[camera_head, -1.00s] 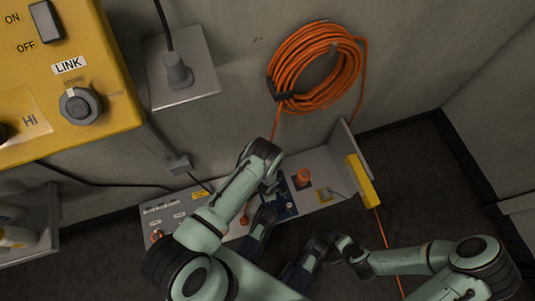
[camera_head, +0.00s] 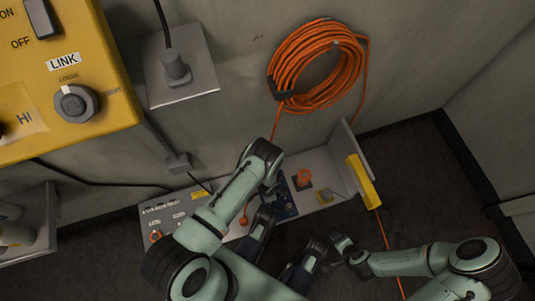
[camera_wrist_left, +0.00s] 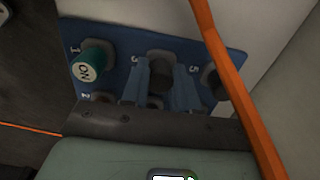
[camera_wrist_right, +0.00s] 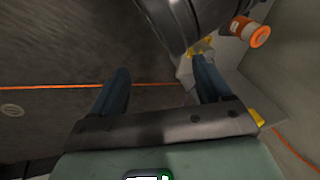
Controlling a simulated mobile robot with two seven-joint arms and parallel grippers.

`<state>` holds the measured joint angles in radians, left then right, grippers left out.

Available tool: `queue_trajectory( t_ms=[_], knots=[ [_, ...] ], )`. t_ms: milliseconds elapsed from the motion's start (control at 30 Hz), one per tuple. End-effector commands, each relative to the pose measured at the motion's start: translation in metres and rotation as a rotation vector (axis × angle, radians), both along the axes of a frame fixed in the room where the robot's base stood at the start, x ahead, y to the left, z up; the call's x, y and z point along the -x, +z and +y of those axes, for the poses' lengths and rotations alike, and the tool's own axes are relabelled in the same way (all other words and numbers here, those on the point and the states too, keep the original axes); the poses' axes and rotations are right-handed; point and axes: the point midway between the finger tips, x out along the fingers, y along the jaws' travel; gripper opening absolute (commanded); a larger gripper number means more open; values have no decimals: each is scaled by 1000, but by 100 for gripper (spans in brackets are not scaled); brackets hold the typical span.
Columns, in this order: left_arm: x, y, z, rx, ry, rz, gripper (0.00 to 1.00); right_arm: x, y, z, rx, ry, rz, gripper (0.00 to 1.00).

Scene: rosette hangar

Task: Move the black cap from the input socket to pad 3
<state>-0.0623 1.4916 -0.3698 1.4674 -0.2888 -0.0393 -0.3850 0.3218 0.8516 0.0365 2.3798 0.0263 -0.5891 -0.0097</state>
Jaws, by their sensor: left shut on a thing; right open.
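In the left wrist view, my left gripper (camera_wrist_left: 163,88) is shut on the black cap (camera_wrist_left: 158,84) over the blue pad board (camera_wrist_left: 120,64). A "3" is printed just left of the fingers. I cannot tell whether the cap touches the board; its lower part is hidden. In the head view the board (camera_head: 290,205) is partly behind my left arm, which hides the left fingertips. My right gripper (camera_wrist_right: 160,88) is open and empty, with dark floor beyond it. I cannot make out the input socket.
An orange cable (camera_wrist_left: 235,85) crosses close to the right of the left gripper. An orange-capped part (camera_wrist_right: 252,32) shows near the right gripper. A grey panel with labels (camera_head: 165,212) lies left of the board. A cable coil (camera_head: 318,65) hangs on the wall.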

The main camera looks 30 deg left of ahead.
Motion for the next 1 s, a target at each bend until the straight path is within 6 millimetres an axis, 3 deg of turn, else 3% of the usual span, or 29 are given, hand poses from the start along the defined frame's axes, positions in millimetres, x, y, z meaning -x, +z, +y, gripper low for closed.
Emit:
queue_trajectory(
  t_ms=[100, 133, 200, 667, 800, 1000],
  knots=[
    [0, 0, 0, 0, 0, 0, 0, 0, 0, 0, 0, 0, 0, 78],
    [0, 0, 0, 0, 0, 0, 35, 0, 0, 0, 0, 0, 0, 78],
    [0, 0, 0, 0, 0, 0, 58, 0, 0, 0, 0, 0, 0, 78],
    [0, 1, 0, 0, 0, 0, 59, 5, -5, -10, 15, -16, 20, 78],
    [-1, 35, 0, 0, 0, -4, 59, -9, 19, -4, 10, -8, -33, 78],
    [-2, 84, 0, 0, 0, -4, 59, 20, 36, 10, -25, 21, 44, 78]
  ],
)
